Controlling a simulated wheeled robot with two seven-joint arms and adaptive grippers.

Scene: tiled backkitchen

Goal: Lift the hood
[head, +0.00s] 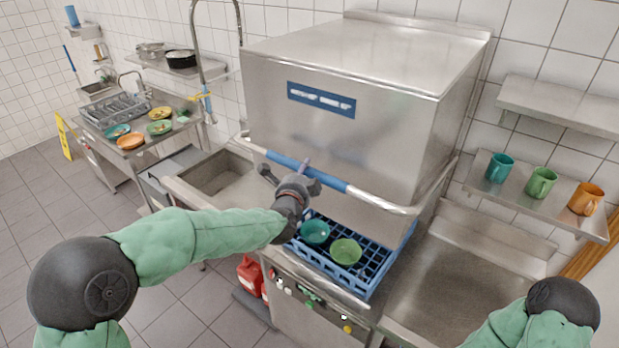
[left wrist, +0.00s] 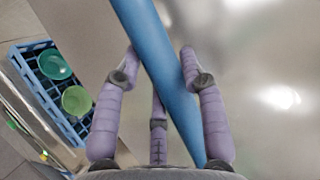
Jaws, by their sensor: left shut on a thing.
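The hood (head: 350,130) is a large steel box with a dark blue label on its front. Its front edge stands above a blue rack (head: 376,277), whose front part shows below it. A bar handle with a blue grip (head: 282,160) runs across the front of the hood. My left gripper (head: 304,168) is shut on the blue grip. In the left wrist view the blue grip (left wrist: 150,45) passes between the purple fingers (left wrist: 160,68). My right arm shows at the lower right, but its gripper is out of view.
A teal bowl (head: 315,232) and a green bowl (head: 346,251) sit in the rack. A sink (head: 215,172) lies left of the machine and a steel counter (head: 450,275) right. A shelf (head: 520,192) with three mugs is on the right wall. A tall faucet (head: 195,60) stands left of the hood.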

